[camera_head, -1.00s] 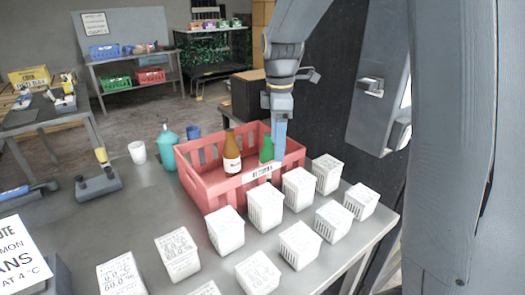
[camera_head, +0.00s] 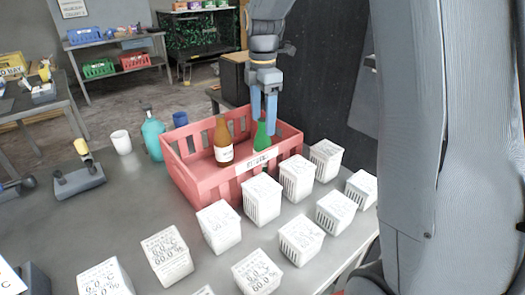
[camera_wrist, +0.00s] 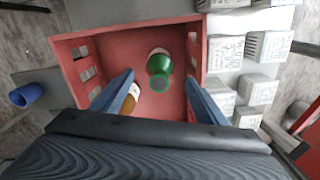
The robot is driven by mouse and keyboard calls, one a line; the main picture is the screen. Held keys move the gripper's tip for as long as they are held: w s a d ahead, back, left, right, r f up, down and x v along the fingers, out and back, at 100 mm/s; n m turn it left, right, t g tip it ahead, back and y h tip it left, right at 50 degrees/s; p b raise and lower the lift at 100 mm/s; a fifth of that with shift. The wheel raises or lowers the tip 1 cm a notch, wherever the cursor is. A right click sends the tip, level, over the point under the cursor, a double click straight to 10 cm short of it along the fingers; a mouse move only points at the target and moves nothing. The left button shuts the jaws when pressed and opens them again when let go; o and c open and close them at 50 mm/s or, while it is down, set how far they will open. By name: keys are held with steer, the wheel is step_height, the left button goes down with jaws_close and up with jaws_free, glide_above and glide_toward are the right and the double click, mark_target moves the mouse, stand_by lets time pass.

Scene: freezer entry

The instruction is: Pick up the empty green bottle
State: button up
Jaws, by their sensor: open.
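The green bottle (camera_head: 262,136) stands in the red crate (camera_head: 212,184), beside an amber bottle (camera_head: 223,142) with a white label. My gripper (camera_head: 264,118) points down over the crate, with its blue fingers around or just above the green bottle's neck. In the wrist view, the green bottle (camera_wrist: 159,66) lies ahead between the open fingers of my gripper (camera_wrist: 158,92), apart from both. The amber bottle (camera_wrist: 129,104) is partly hidden behind the left finger there. Whether the green bottle is empty cannot be told.
Several white printed boxes (camera_head: 262,199) stand close along the crate's front and right sides. A teal bottle (camera_head: 153,138), a white cup (camera_head: 121,142) and a blue cup (camera_head: 180,119) stand to its left. Shelves with coloured bins are at the back.

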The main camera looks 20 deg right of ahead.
mark_target(263, 134)
steer(key=shift+f+p, duration=1.25)
steer(key=shift+f, duration=1.7)
steer(key=c, duration=1.4)
